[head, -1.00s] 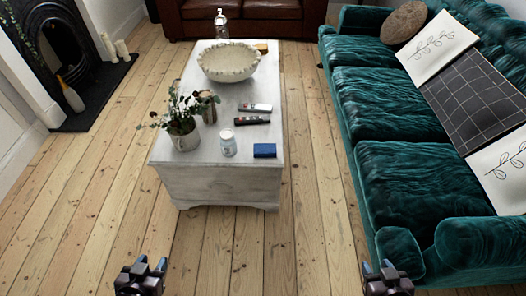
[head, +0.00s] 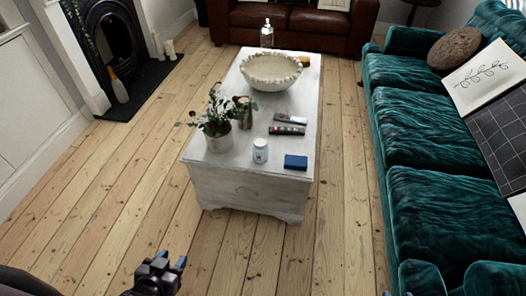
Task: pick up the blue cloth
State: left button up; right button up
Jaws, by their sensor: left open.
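The blue cloth (head: 296,162) is a small, folded, dark blue block. It lies flat on the near right corner of the whitewashed chest table (head: 245,188). My left gripper (head: 168,265) is at the bottom of the head view, left of centre. It is open and empty, over the floorboards, nearer than the table and well apart from the cloth. Only a sliver of what looks like my right gripper shows at the bottom edge, right of centre; its jaws are hidden.
Near the cloth stand a white jar (head: 260,151), a potted plant (head: 219,138) and remotes (head: 287,130). A scalloped bowl (head: 271,72) and a bottle (head: 267,35) are farther back. A green sofa (head: 430,155) bounds the right. Bare floor lies before the table.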

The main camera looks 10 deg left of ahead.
aim_at(291, 162)
jog(key=i+j+z, duration=0.1)
jog(key=j+z, duration=0.2)
jog(key=z, duration=0.15)
jog(key=j+z, duration=0.7)
jog(key=j, duration=1.75)
jog(key=k+j+z, duration=0.15)
jog(key=j, duration=1.05)
